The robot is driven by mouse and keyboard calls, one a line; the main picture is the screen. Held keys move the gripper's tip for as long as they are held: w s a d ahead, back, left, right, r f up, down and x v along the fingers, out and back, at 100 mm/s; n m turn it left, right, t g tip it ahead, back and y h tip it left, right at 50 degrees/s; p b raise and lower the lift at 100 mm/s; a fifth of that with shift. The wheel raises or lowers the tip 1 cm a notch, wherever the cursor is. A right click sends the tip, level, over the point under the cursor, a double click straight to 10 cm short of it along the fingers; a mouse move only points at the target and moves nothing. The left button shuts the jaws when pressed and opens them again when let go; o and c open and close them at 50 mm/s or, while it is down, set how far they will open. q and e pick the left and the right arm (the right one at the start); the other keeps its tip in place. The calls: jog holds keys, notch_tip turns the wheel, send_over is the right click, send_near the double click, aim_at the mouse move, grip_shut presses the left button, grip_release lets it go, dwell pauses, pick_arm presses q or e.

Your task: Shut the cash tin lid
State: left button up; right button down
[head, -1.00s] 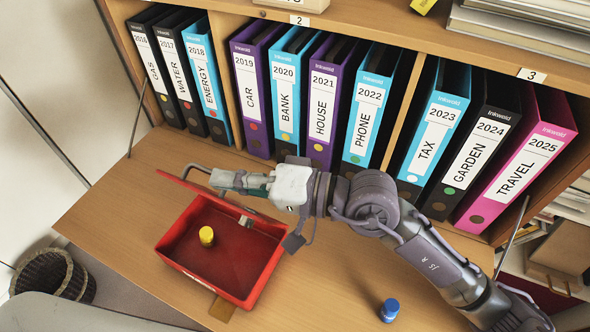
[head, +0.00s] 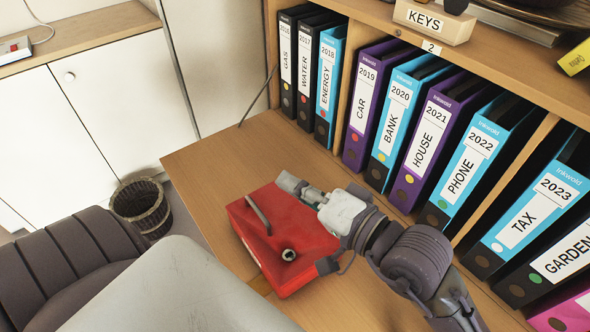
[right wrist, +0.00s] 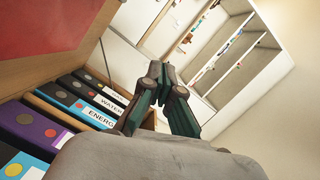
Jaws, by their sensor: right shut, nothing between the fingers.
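The red cash tin (head: 262,262) stands on the wooden desk flap, with its lid (head: 290,229) down over it. The lid's grey handle (head: 258,214) and round lock (head: 288,255) face up. The inside and the yellow piece seen there earlier are hidden. I cannot tell whether the lid is fully flush. My right gripper (head: 284,180) is shut and empty, at the lid's far edge on the binder side; I cannot tell whether it touches. It also shows shut in the right wrist view (right wrist: 158,72). My left gripper is not in view.
A row of binders (head: 429,140) stands in the shelf behind the flap (head: 215,160). A wicker basket (head: 141,207) is on the floor at left, beside a dark chair (head: 85,260). Bare flap lies left of the tin. A KEYS box (head: 433,22) is on the shelf top.

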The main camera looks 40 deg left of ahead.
jog(key=s+d+r, duration=0.1)
jog(key=d, duration=1.1)
